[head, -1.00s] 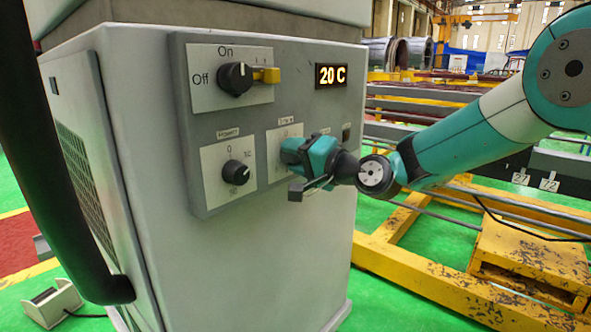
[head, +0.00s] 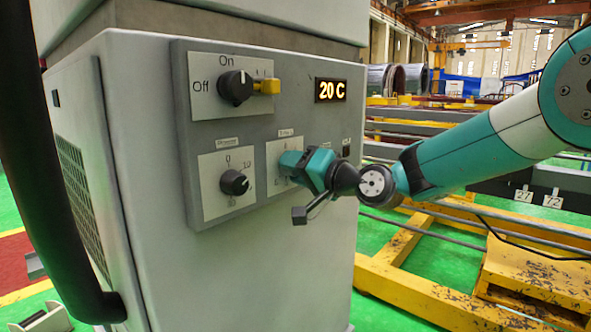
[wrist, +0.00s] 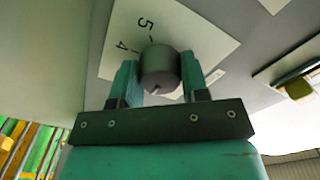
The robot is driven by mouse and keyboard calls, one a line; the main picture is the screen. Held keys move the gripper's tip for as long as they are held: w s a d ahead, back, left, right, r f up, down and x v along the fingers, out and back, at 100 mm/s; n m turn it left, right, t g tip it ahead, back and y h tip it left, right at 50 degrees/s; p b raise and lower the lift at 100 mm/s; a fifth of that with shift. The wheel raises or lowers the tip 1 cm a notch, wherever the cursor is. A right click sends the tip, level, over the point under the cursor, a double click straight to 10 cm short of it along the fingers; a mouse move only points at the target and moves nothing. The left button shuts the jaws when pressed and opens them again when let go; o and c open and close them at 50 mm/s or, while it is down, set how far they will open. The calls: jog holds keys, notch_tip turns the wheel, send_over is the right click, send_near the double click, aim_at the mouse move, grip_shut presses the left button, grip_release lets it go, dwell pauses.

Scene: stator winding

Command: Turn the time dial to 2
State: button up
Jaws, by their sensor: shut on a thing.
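The control box has a grey panel with a white time plate (head: 285,150) in its lower middle. My gripper (head: 290,165) reaches in from the right and covers most of that plate, hiding the dial in the head view. In the wrist view, the grey round time dial (wrist: 160,68) sits between the two teal fingers of my gripper (wrist: 160,80), which are shut on its sides. The numbers 5 and 4 show on the plate (wrist: 185,30) beside it. I cannot tell which number the dial points to.
A second black dial (head: 234,182) sits on a white plate to the left. Above is the black On/Off switch (head: 236,88) with a yellow block (head: 266,86) beside it. A yellow frame (head: 440,285) stands on the green floor at right.

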jog(key=o, duration=0.9)
jog(key=b+v, duration=0.2)
jog(key=v, duration=1.5)
jog(key=shift+s+d, duration=0.2)
jog(key=s+a+f+n+g+h, duration=0.2)
jog(key=s+f+n+g, duration=0.15)
jog(key=s, duration=0.35)
jog(key=s+a+f+n+g+h, duration=0.1)
jog(key=s+f+n+g+h, duration=0.1)
jog(key=s+f+g, duration=0.3)
jog(key=s+d+f+n+g+h, duration=0.1)
jog(key=s+d+f+h, duration=0.2)
jog(key=s, duration=0.4)
jog(key=s+d+f+n+g+h, duration=0.1)
jog(key=s+d+g+h, duration=0.2)
jog(key=s, duration=0.4)
jog(key=shift+m+t, duration=0.35)
jog(key=shift+t, duration=0.4)
jog(key=r+p, duration=1.5)
jog(key=d+r+p, duration=0.1)
jog(key=r+p, duration=0.7)
jog(key=shift+w+r, duration=0.15)
jog(key=shift+w, duration=0.1)
